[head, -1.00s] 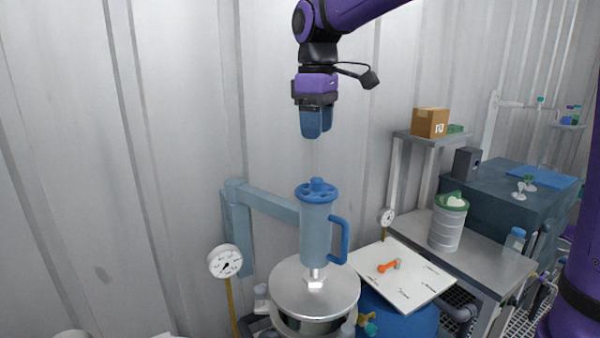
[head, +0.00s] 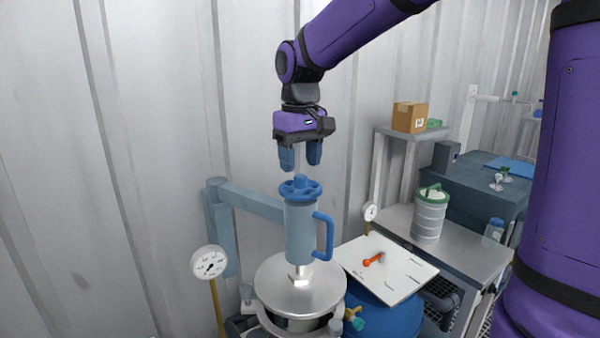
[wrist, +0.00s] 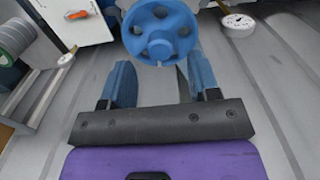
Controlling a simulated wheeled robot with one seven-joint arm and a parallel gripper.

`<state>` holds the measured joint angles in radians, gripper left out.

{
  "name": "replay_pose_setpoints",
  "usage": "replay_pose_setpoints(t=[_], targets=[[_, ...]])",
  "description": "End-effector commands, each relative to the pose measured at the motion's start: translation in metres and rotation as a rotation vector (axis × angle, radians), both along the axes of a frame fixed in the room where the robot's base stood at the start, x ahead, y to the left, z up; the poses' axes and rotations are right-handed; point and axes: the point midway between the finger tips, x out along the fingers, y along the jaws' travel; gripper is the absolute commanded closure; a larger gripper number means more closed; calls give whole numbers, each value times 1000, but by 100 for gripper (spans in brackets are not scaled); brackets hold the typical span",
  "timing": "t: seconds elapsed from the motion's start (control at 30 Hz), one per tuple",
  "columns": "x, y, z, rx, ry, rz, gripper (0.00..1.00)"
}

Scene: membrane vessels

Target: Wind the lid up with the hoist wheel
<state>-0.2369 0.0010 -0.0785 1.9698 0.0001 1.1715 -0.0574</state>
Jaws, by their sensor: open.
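The blue hoist wheel (head: 300,187) lies flat on top of the grey-blue hoist body (head: 301,230), which has a blue side handle (head: 325,236). Below it is the round steel lid (head: 300,285), which appears to sit on the vessel. My gripper (head: 301,160) is open and points down, just above the wheel and apart from it. In the wrist view the wheel (wrist: 161,47) shows beyond the two blue fingertips, with nothing between the fingers.
A blue-grey support arm (head: 250,202) reaches the hoist from the left. A pressure gauge (head: 209,263) stands at left. At right are a white board (head: 400,277) with an orange-handled tool, a steel bench and a ribbed canister (head: 429,215). Corrugated wall stands behind.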

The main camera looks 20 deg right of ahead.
Motion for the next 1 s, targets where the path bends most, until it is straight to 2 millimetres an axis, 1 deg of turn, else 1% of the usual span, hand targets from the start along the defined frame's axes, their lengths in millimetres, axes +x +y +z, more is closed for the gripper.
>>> replay_pose_setpoints(t=[0.03, 0.1, 0.23, 0.4, 0.6, 0.63, 0.67, 0.7, 0.77, 0.8, 0.83, 1.0], targets=[[0, 0, -8, 0, 2, 0, 44], [0, 0, -16, 0, 2, 0, 44], [0, 0, -27, 0, 1, 0, 44], [0, 0, -32, 0, -1, 1, 44], [0, 0, -32, 0, -1, 1, 44], [0, 0, -32, 0, -1, 1, 49], [0, 0, -32, 0, -1, 1, 56], [0, 0, -32, 0, -1, 1, 65], [0, 0, -32, 0, -1, 1, 79], [0, 0, -32, 0, -1, 1, 88], [0, 0, -32, 0, -1, 1, 94], [0, 0, -31, 0, -1, 25, 94]])
